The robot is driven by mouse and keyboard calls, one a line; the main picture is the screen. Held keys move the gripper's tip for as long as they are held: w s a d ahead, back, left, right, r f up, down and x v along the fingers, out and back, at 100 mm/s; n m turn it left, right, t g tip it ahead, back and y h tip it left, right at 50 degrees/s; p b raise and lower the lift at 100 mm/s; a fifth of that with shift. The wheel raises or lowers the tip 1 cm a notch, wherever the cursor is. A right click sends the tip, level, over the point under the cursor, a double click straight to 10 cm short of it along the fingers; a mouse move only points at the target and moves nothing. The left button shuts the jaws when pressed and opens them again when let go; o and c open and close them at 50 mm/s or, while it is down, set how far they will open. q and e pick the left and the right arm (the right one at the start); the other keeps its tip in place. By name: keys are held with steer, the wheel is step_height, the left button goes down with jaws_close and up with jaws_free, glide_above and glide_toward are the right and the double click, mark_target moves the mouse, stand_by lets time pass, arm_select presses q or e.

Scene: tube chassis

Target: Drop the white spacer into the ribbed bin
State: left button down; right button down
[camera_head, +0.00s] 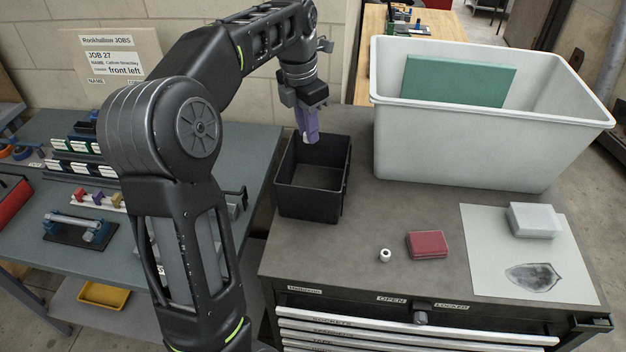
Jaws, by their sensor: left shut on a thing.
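My left gripper (306,135) hangs over the dark bin, its purple-grey fingers pointing down. It is shut on a small white piece at the fingertips, which looks like the white spacer (306,139); the fingers hide most of it. The black open-topped bin (299,201), which I take for the ribbed bin, stands at the left edge of the cabinet top; its visible floor looks empty. I cannot make out ribs on its walls. My right gripper is not in view.
A large white tub (465,150) with a green board (458,82) stands right of the bin. A small white ring-like part (385,255), a red block (427,245) and a pale block (534,220) on a sheet lie in front. My left arm hides part of the blue-grey bench (245,150).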

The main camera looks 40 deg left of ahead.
arm_select(q)
steer(key=shift+f, duration=0.5)
step_height(320, 180, down, 5)
steer(key=shift+b, duration=1)
steer(key=c, duration=1.3)
jaws_free()
steer(key=shift+o, duration=0.2)
steer(key=shift+r, duration=0.1)
